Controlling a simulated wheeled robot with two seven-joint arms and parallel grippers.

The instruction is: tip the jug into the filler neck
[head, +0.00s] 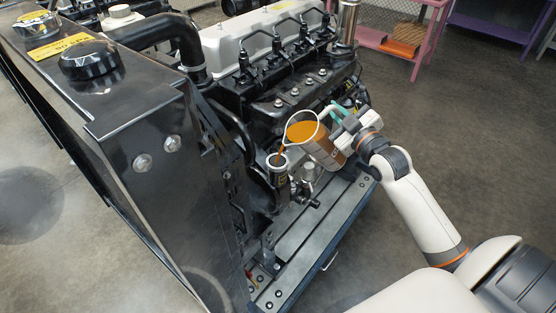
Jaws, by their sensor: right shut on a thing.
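The jug (326,150) is tilted to the left in the head view, with orange-brown liquid inside. A thin stream of the liquid runs from its lip down to the filler neck (278,173). The neck is an upright open tube with a pale rim on the engine's near side, and the jug's lip is just above and to the right of it. My right gripper (338,116) is shut on the jug's green handle, at the jug's right side. My left gripper is not in view.
The black radiator housing (170,190) with a black cap (90,59) fills the left side. The engine (290,85) stands behind the jug. A pink shelf (400,45) is at the back. The floor at right is clear.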

